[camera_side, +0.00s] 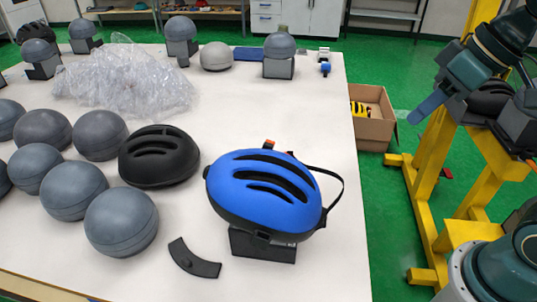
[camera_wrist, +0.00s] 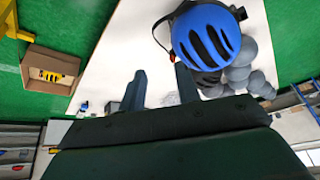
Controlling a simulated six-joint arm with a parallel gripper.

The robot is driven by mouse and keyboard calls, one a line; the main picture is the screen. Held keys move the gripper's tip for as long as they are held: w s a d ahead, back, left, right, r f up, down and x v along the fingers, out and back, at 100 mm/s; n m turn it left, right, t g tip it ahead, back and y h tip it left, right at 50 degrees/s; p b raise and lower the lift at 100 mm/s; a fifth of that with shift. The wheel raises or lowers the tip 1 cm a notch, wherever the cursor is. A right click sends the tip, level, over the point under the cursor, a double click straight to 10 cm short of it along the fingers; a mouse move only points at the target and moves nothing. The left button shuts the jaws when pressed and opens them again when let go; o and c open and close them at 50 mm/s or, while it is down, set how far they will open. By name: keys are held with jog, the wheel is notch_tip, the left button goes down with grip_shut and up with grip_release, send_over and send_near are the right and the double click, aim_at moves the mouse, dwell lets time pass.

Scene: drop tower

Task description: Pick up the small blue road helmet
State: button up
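The small blue road helmet (camera_side: 265,190) sits on a dark block (camera_side: 262,246) near the front of the white table, with dark vents and a black strap at its right. It also shows in the wrist view (camera_wrist: 192,47), at the top right of centre. My gripper (camera_side: 427,108) is up at the right in the side view, out past the table's right edge and well away from the helmet. In the wrist view my gripper (camera_wrist: 161,69) has its two fingers apart with nothing between them, so it is open and empty.
A black helmet (camera_side: 158,157) and several grey headforms (camera_side: 121,222) stand left of the blue helmet. A curved dark piece (camera_side: 193,259) lies in front. Clear plastic wrap (camera_side: 127,80) lies farther back. A cardboard box (camera_side: 372,128) and a yellow frame (camera_side: 437,150) stand on the right.

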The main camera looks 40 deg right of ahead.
jog(key=w+a+f+n+g+y, duration=0.1)
jog(key=w+a+n+g+y, duration=0.1)
jog(key=w, duration=0.7)
jog(key=w+a+f+n+g+y, duration=0.2)
jog(key=w+a, duration=0.3)
jog(key=w, duration=0.5)
jog(key=shift+w+f+n+y, duration=0.25)
jog(key=shift+n+y, duration=0.25)
jog(key=shift+n, duration=0.2)
send_near(276, 154)
jog(key=shift+w+a+f, duration=0.3)
jog(key=shift+a+f, duration=0.15)
jog(key=shift+f, duration=0.35)
jog(key=shift+w+a+f, duration=0.3)
jog(key=shift+a+f, duration=0.15)
jog(key=shift+f, duration=0.35)
jog(key=shift+a, duration=0.1)
jog(key=shift+s+x, duration=0.15)
jog(key=shift+x, duration=1.1)
jog(key=shift+s+x, duration=0.2)
jog(key=shift+x, duration=1.05)
jog(key=shift+f, duration=0.1)
